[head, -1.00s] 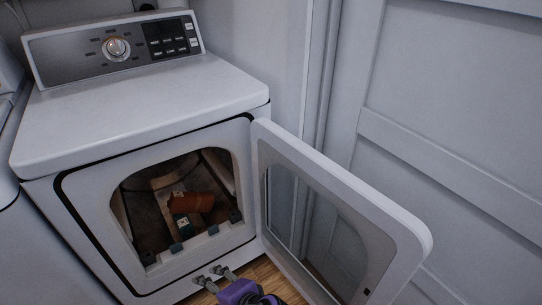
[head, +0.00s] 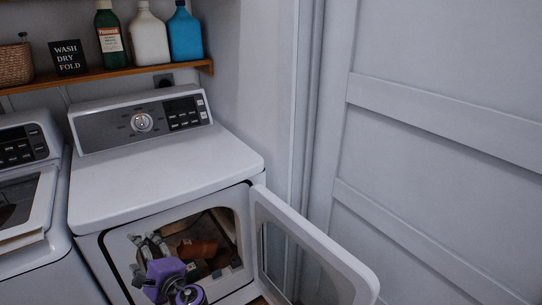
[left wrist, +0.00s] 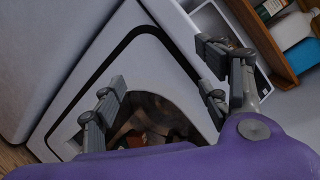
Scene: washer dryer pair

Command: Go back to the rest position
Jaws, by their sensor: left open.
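My left gripper (head: 148,244) is purple with grey fingers and shows in front of the open dryer doorway in the head view. Its fingers are spread and hold nothing. In the left wrist view, the fingers (left wrist: 160,100) stand wide apart with the dryer opening between and behind them. The white dryer (head: 160,175) has its door (head: 312,255) swung open to the right. Inside the drum lie an orange-brown item (head: 198,249) and a darker item beside it, partly hidden. My right gripper is not in view.
A washer (head: 25,200) stands left of the dryer. A wooden shelf (head: 110,73) above holds bottles, a basket (head: 15,64) and a black sign (head: 68,58). A panelled white door (head: 440,150) fills the right side. The dryer top is clear.

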